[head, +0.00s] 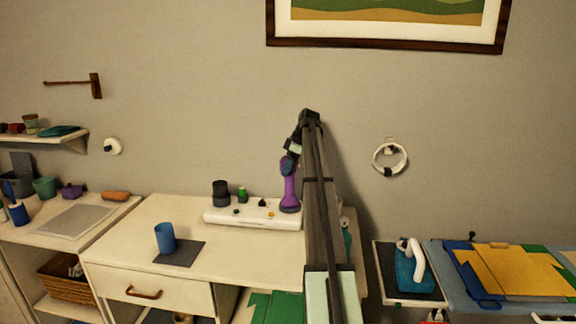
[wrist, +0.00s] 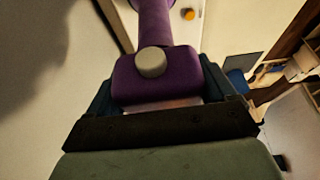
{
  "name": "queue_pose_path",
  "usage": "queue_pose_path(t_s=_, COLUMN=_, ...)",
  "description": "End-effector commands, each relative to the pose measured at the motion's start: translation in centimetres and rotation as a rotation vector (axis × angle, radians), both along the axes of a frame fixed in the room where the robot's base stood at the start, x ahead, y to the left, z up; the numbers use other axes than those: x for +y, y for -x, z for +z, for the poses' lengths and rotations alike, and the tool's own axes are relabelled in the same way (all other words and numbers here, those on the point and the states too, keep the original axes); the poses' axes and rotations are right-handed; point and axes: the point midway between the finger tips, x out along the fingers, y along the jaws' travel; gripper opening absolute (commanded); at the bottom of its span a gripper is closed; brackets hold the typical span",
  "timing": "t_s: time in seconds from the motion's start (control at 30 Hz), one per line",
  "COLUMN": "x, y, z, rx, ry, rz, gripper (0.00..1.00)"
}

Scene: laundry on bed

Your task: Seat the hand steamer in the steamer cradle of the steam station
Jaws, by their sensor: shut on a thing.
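The purple hand steamer (head: 291,192) stands upright at the right end of the white steam station (head: 252,219), on the dresser top. My gripper (head: 290,163) is shut on the steamer's upper part. In the wrist view the steamer (wrist: 154,78), with a round grey button, sits between my dark fingers, and its narrower body runs away toward the station. The steamer's lower end meets or overlaps the station's right end in the head view. The cradle is hidden there, so I cannot tell whether the steamer is seated or just above it.
On the station are a dark cylinder (head: 221,193), a green piece (head: 242,194) and small knobs. A blue cup (head: 165,238) stands on a grey mat (head: 181,253) at the front left. My arm hides the dresser's right part. An iron (head: 411,262) stands further right.

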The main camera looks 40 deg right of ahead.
Motion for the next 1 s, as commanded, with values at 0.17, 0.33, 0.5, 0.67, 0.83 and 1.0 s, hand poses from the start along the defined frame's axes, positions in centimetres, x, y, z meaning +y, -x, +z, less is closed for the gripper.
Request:
queue_pose_path(t_s=0.17, x=0.0, y=0.0, z=-0.3, rx=-0.001, ry=0.0, rz=0.0, gripper=0.01)
queue_pose_path(t_s=0.33, x=0.0, y=0.0, z=-0.4, rx=-0.001, ry=0.0, rz=0.0, gripper=0.93)
queue_pose_path(t_s=0.5, x=0.0, y=0.0, z=-0.4, rx=-0.001, ry=0.001, rz=0.0, gripper=1.0)
queue_pose_path(t_s=0.67, x=0.0, y=0.0, z=-0.4, rx=0.0, ry=0.0, rz=0.0, gripper=1.0)
queue_pose_path(t_s=0.83, x=-0.4, y=0.3, z=0.8, rx=-0.001, ry=0.001, rz=0.0, gripper=1.0)
queue_pose_path(t_s=1.0, x=-1.3, y=1.1, z=3.5, rx=-0.001, ry=0.001, rz=-0.002, gripper=1.0)
